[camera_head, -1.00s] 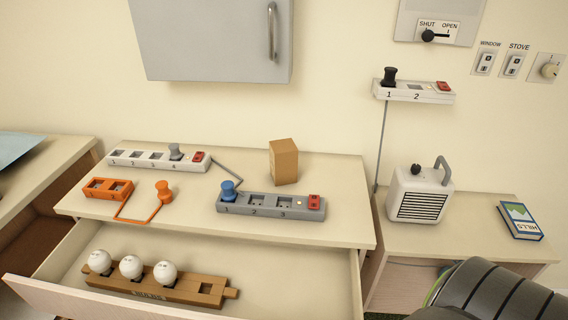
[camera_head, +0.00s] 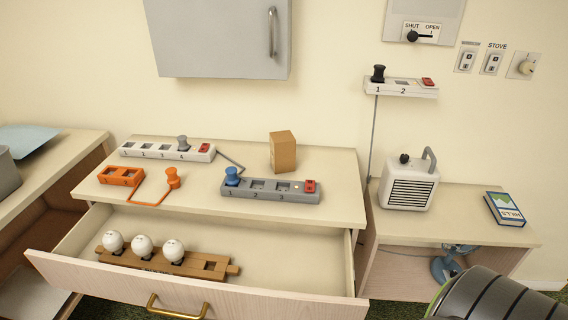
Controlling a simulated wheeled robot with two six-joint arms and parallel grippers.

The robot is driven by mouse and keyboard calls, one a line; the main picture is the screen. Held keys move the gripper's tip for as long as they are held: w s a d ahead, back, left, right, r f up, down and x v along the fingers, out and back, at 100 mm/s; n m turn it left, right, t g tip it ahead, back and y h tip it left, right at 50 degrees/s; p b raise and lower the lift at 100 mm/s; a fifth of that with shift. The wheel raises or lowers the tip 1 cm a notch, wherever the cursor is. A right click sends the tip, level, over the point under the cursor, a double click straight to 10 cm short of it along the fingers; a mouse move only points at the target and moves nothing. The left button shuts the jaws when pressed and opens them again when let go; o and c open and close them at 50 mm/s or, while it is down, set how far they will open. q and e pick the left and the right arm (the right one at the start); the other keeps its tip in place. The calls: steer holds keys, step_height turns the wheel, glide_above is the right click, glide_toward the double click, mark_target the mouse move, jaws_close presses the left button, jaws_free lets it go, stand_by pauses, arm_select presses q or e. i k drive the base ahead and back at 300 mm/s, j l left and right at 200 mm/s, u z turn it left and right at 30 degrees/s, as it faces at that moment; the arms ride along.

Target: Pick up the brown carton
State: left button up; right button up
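The brown carton (camera_head: 283,151) is a small upright box. It stands on the back part of the dresser top (camera_head: 325,171), near the wall and right of the middle. Nothing touches it. Neither gripper shows in the head view. Only a dark rounded part of my own body shows at the lower right corner.
A grey power strip (camera_head: 270,190) lies in front of the carton; a white strip (camera_head: 166,151) and an orange strip (camera_head: 121,176) lie to the left. The drawer (camera_head: 190,289) below is open, with bulbs on a wooden rack. A heater (camera_head: 408,187) stands right.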

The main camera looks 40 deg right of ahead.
mark_target(282, 143)
steer(key=k+j+z, duration=0.15)
steer(key=z, duration=0.95)
